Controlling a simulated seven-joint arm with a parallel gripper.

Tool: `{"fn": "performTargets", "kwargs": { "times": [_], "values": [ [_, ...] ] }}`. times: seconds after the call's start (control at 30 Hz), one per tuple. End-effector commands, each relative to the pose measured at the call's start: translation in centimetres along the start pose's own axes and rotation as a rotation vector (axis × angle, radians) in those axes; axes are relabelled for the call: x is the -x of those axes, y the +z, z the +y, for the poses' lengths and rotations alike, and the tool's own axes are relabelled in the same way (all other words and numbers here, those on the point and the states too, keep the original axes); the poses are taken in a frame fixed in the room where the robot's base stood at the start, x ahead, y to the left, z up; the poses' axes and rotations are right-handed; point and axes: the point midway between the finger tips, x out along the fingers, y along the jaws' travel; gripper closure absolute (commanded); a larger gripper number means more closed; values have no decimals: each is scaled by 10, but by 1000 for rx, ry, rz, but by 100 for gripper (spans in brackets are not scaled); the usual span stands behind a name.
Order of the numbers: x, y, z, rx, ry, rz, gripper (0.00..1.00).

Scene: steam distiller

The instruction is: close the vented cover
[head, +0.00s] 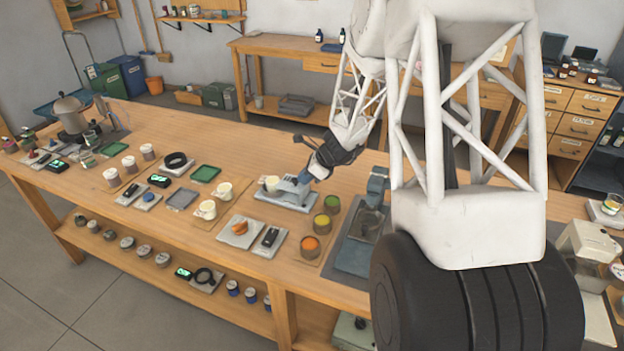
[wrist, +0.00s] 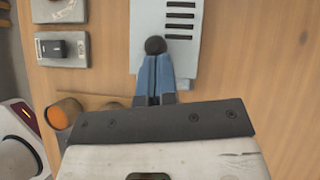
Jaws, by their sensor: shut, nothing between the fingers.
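The vented cover (wrist: 182,14) is a pale grey-blue plate with a row of black slots, at the top of the wrist view. A round black knob (wrist: 155,45) shows at its near left part. My gripper (wrist: 155,58) has its blue fingers together, with the tips right at the knob; I cannot tell whether they touch it. Nothing is between the fingers. In the head view, my gripper (head: 290,188) is low over a grey-blue unit (head: 278,199) on the bench, with a small pale cup-like part beside it. My gripper hides part of this unit, and the cover's angle is unclear.
Jars with green, yellow and orange tops (head: 310,246) stand just right of the unit. A tile with a black switch (head: 270,238) and one with an orange item (head: 240,231) lie in front. A grey sink-like basin (head: 368,225) is farther right. Bare wood (head: 240,150) lies behind.

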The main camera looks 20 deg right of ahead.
Motion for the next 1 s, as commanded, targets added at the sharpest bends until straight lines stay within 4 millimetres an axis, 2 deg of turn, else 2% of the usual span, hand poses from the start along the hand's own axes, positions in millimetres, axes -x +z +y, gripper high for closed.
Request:
{"fn": "performTargets", "kwargs": {
  "times": [0.3, 0.47, 1.0],
  "values": [
    [-35, 40, -9, 1, 2, 0, 100],
    [-47, 56, -14, 0, 1, 0, 100],
    [-52, 60, -14, -1, 4, 0, 100]
  ]
}}
